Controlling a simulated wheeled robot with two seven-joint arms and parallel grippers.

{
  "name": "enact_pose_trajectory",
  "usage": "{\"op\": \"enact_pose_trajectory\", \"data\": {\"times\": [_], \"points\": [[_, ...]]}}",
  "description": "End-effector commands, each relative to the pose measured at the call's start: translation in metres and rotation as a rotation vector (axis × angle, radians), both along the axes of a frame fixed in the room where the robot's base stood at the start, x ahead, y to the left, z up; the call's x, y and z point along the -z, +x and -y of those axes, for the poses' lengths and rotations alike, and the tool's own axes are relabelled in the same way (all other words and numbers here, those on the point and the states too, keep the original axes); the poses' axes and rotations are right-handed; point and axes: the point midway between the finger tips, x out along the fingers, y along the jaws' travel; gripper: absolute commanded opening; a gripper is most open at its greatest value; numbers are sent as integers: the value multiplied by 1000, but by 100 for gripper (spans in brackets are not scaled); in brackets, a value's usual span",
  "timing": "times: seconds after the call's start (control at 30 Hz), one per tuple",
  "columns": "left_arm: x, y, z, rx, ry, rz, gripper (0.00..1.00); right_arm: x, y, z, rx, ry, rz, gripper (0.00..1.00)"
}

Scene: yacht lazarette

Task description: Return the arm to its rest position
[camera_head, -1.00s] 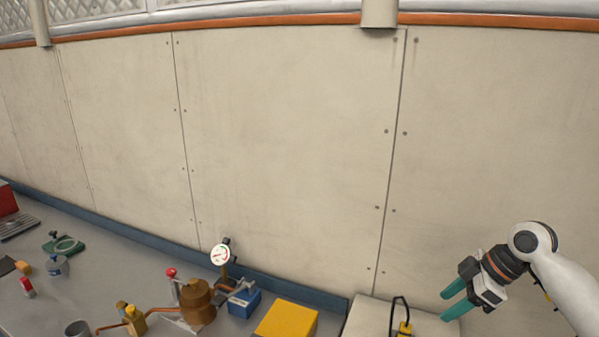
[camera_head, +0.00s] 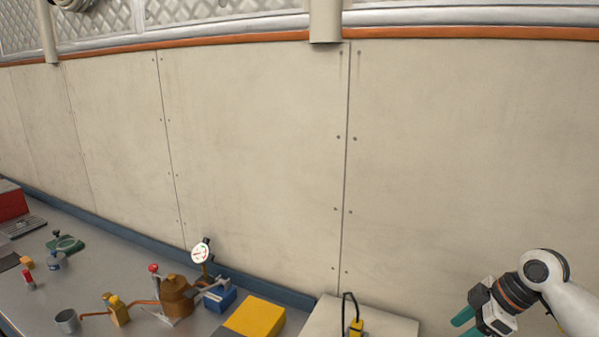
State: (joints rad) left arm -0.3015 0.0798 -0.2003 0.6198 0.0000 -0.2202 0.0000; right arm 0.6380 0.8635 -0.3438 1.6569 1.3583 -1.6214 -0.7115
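My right gripper (camera_head: 468,325) is at the lower right, with green fingertips, black and white body and a white arm coming in from the right. Its fingers are spread apart with nothing seen between them, though their tips are partly cut off by the bottom edge. It hangs in front of the pale wall, to the right of the white box. My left gripper is outside the picture.
A grey bench (camera_head: 110,262) runs along the panelled wall (camera_head: 250,150). On it are a copper pot (camera_head: 178,297), a dial gauge (camera_head: 201,252), a yellow box (camera_head: 256,317) and a grey cup (camera_head: 67,321). A white box (camera_head: 385,325) stands at the bench's right end.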

Motion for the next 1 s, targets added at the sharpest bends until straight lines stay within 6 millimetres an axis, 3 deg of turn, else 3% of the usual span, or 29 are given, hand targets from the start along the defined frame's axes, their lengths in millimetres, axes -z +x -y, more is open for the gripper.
{"op": "enact_pose_trajectory", "data": {"times": [0.27,0.47,0.57,0.73,0.83,1.0], "points": [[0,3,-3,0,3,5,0,45,-18,-29,20,-34,-37,49],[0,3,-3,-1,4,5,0,91,-46,-60,64,-67,-67,49],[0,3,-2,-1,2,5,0,117,-68,-79,105,-79,-81,49],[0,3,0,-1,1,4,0,160,-126,-117,254,-85,-101,49],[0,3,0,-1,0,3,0,173,-161,-130,381,-85,-109,49],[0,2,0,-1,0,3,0,178,-204,-133,578,-93,-118,49]]}}
